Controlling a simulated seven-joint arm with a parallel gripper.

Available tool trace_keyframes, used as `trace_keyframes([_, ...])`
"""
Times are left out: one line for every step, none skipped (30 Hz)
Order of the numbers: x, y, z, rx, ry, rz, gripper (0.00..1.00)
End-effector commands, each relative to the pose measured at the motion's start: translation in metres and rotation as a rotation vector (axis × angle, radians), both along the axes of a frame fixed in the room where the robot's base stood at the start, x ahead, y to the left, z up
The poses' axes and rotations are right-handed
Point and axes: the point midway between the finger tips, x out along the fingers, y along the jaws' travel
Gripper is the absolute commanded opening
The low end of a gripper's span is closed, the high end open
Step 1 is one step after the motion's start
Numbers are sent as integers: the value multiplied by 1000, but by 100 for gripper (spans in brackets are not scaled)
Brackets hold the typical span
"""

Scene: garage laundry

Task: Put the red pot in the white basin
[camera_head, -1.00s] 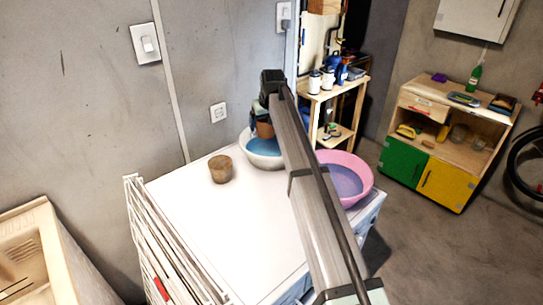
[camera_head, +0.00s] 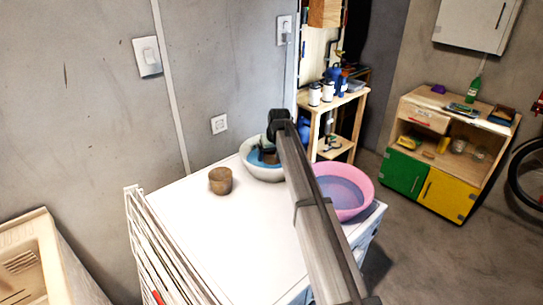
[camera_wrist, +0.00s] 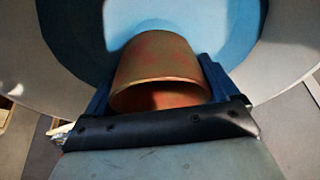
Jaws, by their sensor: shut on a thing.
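The red pot (camera_wrist: 158,62), a reddish-brown cup shape, is between the two fingers of my gripper (camera_wrist: 156,82) in the wrist view. My gripper is shut on it. The white basin (camera_head: 264,176) has a blue inside and stands at the back of the white worktop. Its pale rim (camera_wrist: 288,60) and blue inside surround the pot in the wrist view. In the head view my gripper (camera_head: 268,156) is low inside the basin opening, and my arm hides part of the basin's right side. I cannot tell whether the pot touches the bottom.
A brown pot (camera_head: 220,181) stands on the white top (camera_head: 230,235) left of the basin. A pink basin (camera_head: 352,214) with a purplish inside is to the right, beyond my arm. A white drying rack (camera_head: 160,245) runs along the left edge. The top's middle is clear.

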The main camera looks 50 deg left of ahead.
Motion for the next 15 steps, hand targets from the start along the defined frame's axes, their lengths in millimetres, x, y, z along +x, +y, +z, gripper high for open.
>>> trace_keyframes([0,0,-5,0,0,0,59])
trace_keyframes([0,0,-7,1,0,0,59])
trace_keyframes([0,0,-7,2,-1,0,59])
trace_keyframes([0,0,-7,2,-1,0,59])
trace_keyframes([0,0,-7,2,-1,0,59])
trace_keyframes([0,0,-7,2,-1,0,59])
trace_keyframes([0,0,-7,2,-1,0,59])
trace_keyframes([0,0,-7,2,-1,0,59])
trace_keyframes([0,0,-7,2,-1,0,59])
trace_keyframes([0,0,-7,2,-1,0,59])
trace_keyframes([0,0,-8,1,0,0,59])
trace_keyframes([0,0,-9,1,0,0,59])
trace_keyframes([0,0,-9,1,0,0,59])
trace_keyframes([0,0,-10,1,0,0,59])
trace_keyframes([0,0,-10,1,0,0,90])
